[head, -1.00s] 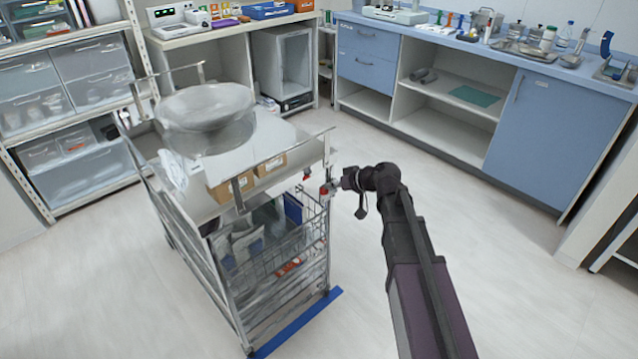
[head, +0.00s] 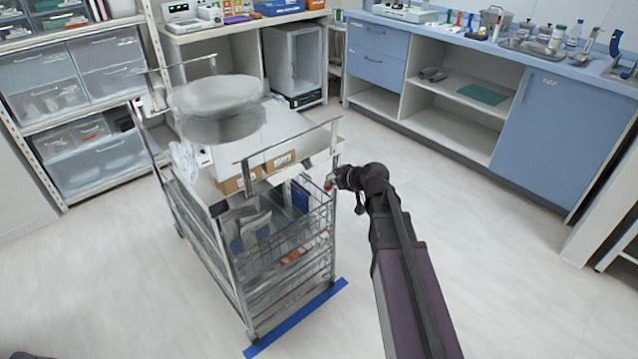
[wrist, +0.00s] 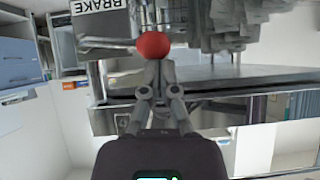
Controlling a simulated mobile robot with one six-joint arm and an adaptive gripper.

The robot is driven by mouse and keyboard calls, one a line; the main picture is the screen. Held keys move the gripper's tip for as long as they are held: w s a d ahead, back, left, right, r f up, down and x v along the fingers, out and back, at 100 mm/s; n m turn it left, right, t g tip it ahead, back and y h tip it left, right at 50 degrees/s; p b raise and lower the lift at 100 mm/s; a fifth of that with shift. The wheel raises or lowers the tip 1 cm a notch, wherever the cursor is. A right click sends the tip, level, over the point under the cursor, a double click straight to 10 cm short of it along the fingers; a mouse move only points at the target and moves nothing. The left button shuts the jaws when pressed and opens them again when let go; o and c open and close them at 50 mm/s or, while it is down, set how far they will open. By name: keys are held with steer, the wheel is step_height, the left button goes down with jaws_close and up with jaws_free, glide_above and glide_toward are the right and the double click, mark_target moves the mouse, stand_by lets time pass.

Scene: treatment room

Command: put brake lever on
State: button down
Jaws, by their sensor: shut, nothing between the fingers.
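The brake lever is a grey bar with a round red knob (wrist: 153,45) at its end, beside a "BRAKE" label (wrist: 100,12) in the wrist view. In the head view a small red spot (head: 328,187) shows at the near right corner post of the steel cart (head: 333,235). My gripper (wrist: 156,66) is shut and empty, its fingertips right at the knob; I cannot tell whether they touch. In the head view my gripper (head: 337,179) is beside that corner post. The lever's bar is too small to make out there.
The cart carries a large bowl (head: 215,95), cardboard boxes (head: 240,180) and a wire basket (head: 285,235). Blue tape (head: 297,318) lies on the floor along its near side. Blue cabinets (head: 555,125) stand at the back right.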

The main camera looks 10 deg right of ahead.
steer(key=shift+d, duration=0.2)
stand_by(0.4)
steer(key=shift+r, duration=0.15)
steer(key=w+r+p+v, duration=0.1)
steer(key=r+p+v, duration=0.1)
steer(key=p+v, duration=0.7)
steer(key=v, duration=0.3)
steer(key=shift+p, duration=0.4)
steer(key=shift+a, duration=0.1)
stand_by(0.4)
steer(key=s+a+f+m+g+h, duration=0.1)
steer(key=s+f+m+g+h, duration=0.25)
steer(key=s, duration=0.45)
steer(key=s+f+m+g+h, duration=0.3)
steer(key=s+g, duration=0.2)
steer(key=s, duration=0.2)
step_height(320, 180, up, 13)
steer(key=p, duration=1.3)
steer(key=shift+a+f, duration=0.2)
steer(key=shift+a, duration=0.05)
